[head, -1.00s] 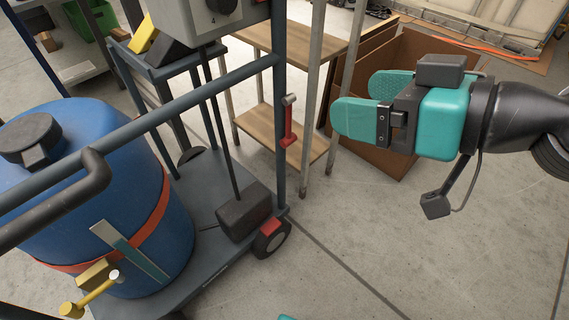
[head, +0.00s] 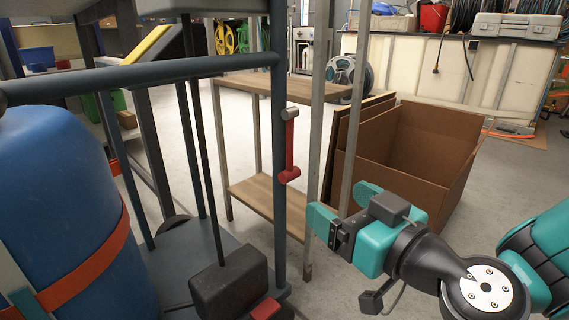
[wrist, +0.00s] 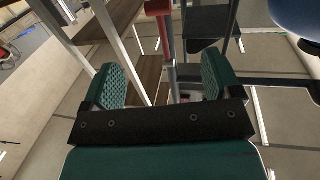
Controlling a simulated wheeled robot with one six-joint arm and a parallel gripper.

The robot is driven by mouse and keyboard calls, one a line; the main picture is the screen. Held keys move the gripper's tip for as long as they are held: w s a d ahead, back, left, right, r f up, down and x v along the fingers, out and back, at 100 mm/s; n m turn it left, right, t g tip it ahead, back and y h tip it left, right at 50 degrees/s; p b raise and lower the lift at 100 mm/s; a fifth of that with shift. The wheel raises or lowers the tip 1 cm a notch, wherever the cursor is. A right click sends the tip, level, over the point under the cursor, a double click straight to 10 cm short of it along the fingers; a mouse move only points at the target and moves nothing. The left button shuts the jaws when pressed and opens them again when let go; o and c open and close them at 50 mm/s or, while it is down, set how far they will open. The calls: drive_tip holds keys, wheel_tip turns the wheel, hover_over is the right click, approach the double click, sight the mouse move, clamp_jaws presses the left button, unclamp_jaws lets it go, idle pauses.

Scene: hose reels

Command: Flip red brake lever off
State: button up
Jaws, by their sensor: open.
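The red brake lever (head: 289,150) is on the dark blue-grey upright post of the cart, in the middle of the head view. It stands near vertical, with a grey knob at its top and a red pivot at its bottom. In the wrist view the red lever (wrist: 160,20) shows at the top centre, ahead of the fingers and between them. My gripper (head: 322,222) is open and empty, to the right of and below the lever in the head view, apart from it. Its two teal fingers (wrist: 162,82) stand wide apart in the wrist view.
A blue drum (head: 70,200) with an orange strap stands on the cart at left. The cart's handrail (head: 150,72) runs to the post. A wooden shelf rack (head: 240,85) stands behind the lever. An open cardboard box (head: 400,150) sits behind my gripper.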

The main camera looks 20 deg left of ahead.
sight(291, 170)
drive_tip(key=p+x, duration=0.8)
drive_tip(key=x, duration=0.5)
drive_tip(key=shift+w+a, duration=0.1)
drive_tip(key=shift+a, duration=0.15)
drive_tip(key=shift+w+a+p, duration=0.3)
drive_tip(key=shift+w+a, duration=0.1)
drive_tip(key=shift+a, duration=0.15)
drive_tip(key=shift+c, duration=0.3)
